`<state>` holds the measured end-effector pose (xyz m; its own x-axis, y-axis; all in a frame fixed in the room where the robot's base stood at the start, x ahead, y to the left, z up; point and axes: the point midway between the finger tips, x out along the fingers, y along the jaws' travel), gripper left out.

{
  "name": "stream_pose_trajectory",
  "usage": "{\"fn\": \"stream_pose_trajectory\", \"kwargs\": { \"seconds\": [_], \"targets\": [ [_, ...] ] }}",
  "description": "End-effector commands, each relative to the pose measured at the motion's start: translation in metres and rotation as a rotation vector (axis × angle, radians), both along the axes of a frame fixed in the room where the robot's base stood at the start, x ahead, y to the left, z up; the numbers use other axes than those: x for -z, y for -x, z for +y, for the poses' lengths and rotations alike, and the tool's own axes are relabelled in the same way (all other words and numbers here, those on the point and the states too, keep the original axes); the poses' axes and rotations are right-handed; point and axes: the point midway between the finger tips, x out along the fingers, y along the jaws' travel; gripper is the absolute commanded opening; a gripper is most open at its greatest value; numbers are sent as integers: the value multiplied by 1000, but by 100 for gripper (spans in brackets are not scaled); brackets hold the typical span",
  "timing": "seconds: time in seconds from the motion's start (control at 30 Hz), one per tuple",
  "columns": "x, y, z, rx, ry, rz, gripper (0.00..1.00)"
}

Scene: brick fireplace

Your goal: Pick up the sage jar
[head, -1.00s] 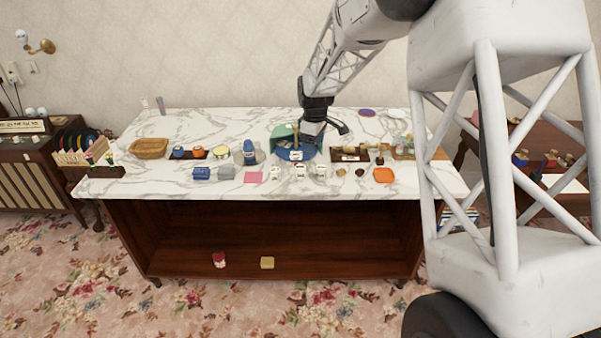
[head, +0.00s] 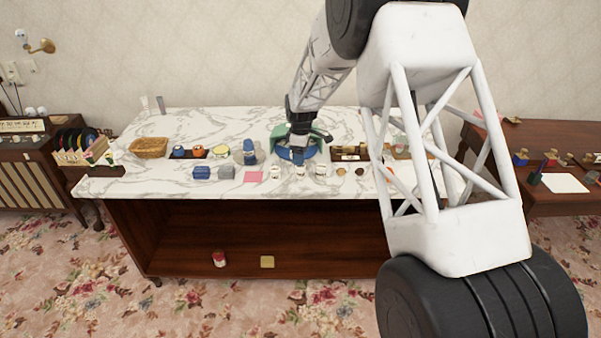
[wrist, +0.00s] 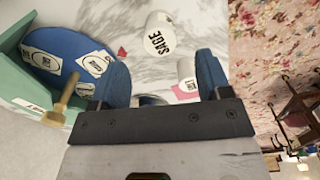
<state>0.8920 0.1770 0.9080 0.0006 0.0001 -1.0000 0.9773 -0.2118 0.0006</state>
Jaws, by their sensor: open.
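The sage jar (wrist: 160,38) is a small white jar with dark "SAGE" lettering. In the wrist view it is ahead of my gripper (wrist: 161,62), roughly in line with the gap between the two blue fingers, and apart from them. My gripper is open and empty. In the head view my gripper (head: 302,148) is above the marble counter, by the blue round piece and behind the row of small white jars. The lettering on those jars is too small to read there.
A blue round piece (wrist: 55,45) with white labels, a green holder (wrist: 15,70) and a wooden-handled tool (wrist: 64,98) lie to the left. A pink note (head: 253,177) lies on the counter (head: 140,187).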

Motion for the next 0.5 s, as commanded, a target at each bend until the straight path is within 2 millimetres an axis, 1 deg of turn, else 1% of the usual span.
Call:
{"fn": "stream_pose_trajectory", "kwargs": {
  "seconds": [0.3,0.5],
  "targets": [
    [23,0,0,0,1,2,71],
    [25,0,0,0,0,1,71]
  ]
}}
